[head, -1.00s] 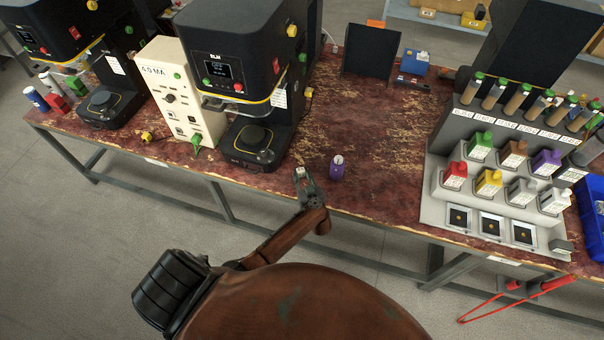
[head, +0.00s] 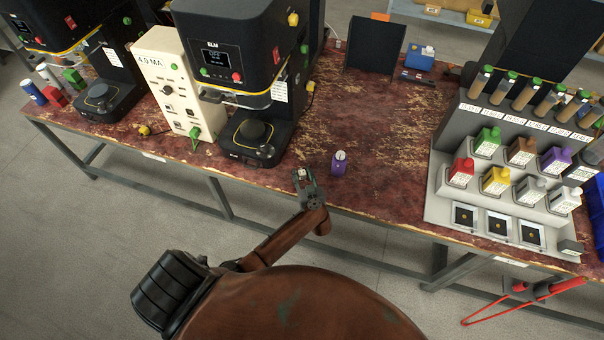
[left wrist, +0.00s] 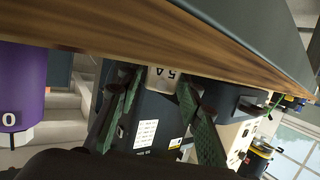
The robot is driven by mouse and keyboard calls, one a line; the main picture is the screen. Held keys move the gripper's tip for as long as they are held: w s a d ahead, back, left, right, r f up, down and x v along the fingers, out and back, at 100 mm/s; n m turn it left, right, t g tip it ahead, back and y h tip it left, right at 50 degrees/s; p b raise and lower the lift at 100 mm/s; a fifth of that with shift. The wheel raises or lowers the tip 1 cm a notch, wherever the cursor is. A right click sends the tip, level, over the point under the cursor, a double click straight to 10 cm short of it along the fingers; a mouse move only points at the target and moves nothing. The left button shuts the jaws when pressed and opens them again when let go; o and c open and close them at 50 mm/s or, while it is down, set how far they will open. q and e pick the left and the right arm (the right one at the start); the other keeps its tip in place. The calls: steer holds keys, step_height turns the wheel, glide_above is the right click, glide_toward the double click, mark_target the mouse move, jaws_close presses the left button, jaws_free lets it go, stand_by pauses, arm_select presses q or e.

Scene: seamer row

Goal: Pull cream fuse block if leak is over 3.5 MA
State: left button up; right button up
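A cream tester box (head: 176,84) stands between two black seamers in the head view, with a label that reads 4.0 MA. My left gripper (head: 303,178) is at the table's front edge, in front of the right seamer. Its fingers (left wrist: 160,95) are closed on a small cream fuse block (left wrist: 161,80) marked 5A. The block also shows as a pale piece at the fingertips in the head view (head: 301,174). Where the block came from cannot be seen. My right gripper is not in view.
A purple bottle (head: 339,163) stands just right of the left gripper. The right seamer (head: 225,60) is behind it. A grey rack (head: 437,180) of vials and coloured containers stands at right, beside a blue bin (head: 593,205). The table's middle is clear.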

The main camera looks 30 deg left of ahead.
arm_select(q)
steer(key=shift+o, duration=1.1)
steer(key=shift+s+d, duration=0.3)
steer(key=v, duration=1.1)
steer(key=shift+r, duration=0.15)
